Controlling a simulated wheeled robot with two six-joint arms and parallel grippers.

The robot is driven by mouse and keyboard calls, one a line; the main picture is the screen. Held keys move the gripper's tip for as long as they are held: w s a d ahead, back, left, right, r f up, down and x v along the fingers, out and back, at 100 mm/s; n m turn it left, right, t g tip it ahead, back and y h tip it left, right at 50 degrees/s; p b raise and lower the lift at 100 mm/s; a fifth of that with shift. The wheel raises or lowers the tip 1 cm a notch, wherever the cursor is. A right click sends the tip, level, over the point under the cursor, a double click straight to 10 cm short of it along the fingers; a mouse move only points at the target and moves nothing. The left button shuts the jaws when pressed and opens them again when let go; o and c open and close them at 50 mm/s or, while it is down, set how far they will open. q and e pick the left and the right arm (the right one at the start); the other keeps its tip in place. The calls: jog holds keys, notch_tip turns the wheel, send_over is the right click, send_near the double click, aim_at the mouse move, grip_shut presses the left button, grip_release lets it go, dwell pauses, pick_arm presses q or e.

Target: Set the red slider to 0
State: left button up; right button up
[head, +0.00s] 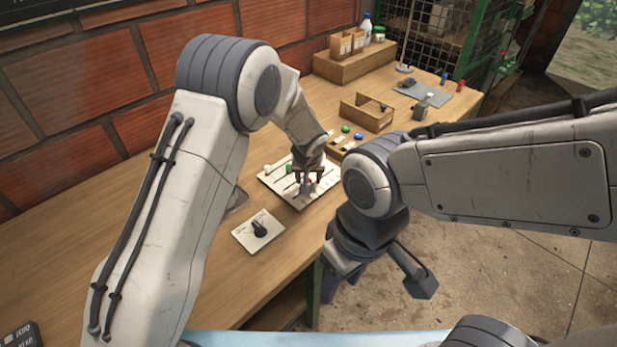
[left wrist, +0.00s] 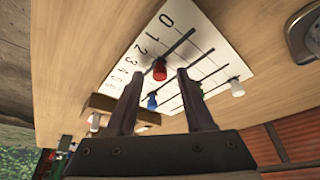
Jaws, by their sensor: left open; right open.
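The white slider panel (head: 272,180) lies on the bench, partly hidden by my left gripper. In the left wrist view the panel (left wrist: 213,50) has dark slots and numbers along one edge starting at 0. The red slider (left wrist: 159,70) is well down its slot from the 0 end; its exact number is unclear. A blue slider (left wrist: 151,102) and a white slider (left wrist: 236,87) sit in other slots. My left gripper (left wrist: 160,76) is open, its fingers on either side of the red slider, contact unclear. My right gripper (head: 377,287) is open and empty, off the bench's front edge.
A small white plate with a black knob (head: 260,230) lies nearer on the bench. A wooden box (head: 366,112) and a tray with coloured pieces (head: 345,143) stand beyond the panel. A brick wall (head: 80,85) runs behind.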

pick_arm(q)
grip_shut()
dwell(1.5)
